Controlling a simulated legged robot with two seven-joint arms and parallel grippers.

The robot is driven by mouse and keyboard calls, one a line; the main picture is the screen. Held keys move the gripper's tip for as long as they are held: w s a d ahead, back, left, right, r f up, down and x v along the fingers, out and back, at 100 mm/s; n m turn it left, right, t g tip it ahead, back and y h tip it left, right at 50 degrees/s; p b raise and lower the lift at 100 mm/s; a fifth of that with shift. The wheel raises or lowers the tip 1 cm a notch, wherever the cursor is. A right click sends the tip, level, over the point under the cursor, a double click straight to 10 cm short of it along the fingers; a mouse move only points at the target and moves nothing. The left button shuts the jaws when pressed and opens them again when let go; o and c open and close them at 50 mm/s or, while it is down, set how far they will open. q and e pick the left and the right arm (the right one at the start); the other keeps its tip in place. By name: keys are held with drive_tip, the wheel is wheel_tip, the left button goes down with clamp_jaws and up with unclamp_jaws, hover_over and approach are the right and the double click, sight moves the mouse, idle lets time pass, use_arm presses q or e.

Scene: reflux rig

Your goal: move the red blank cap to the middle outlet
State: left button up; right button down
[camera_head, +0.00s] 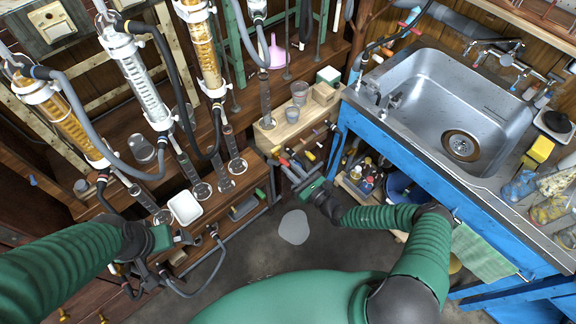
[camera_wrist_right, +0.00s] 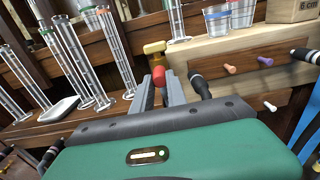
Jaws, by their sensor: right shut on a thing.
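The red blank cap (camera_wrist_right: 158,76) is between the fingertips of my right gripper (camera_wrist_right: 165,90), which is shut on it. In the head view my right gripper (camera_head: 290,172) reaches the front of the wooden bench. A brass outlet (camera_wrist_right: 155,52) is directly beyond the cap in the wrist view; I cannot tell whether the cap sits on it or is just apart. A black hose end (camera_wrist_right: 198,86) is close to the right of the fingers. My left gripper (camera_head: 182,237) is at the lower left, near a white tray (camera_head: 185,208); its finger gap is unclear.
Glass condensers (camera_head: 137,75) with grey and black hoses hang at the left. Glass cylinders (camera_wrist_right: 62,65) stand on the bench. A wooden block (camera_head: 285,125) bears cups. Coloured pegs (camera_wrist_right: 230,69) stick out from its front. A sink (camera_head: 440,100) is at the right.

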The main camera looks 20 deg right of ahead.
drive_tip(key=c, duration=1.3)
unclamp_jaws()
drive_tip(key=shift+o, duration=0.2)
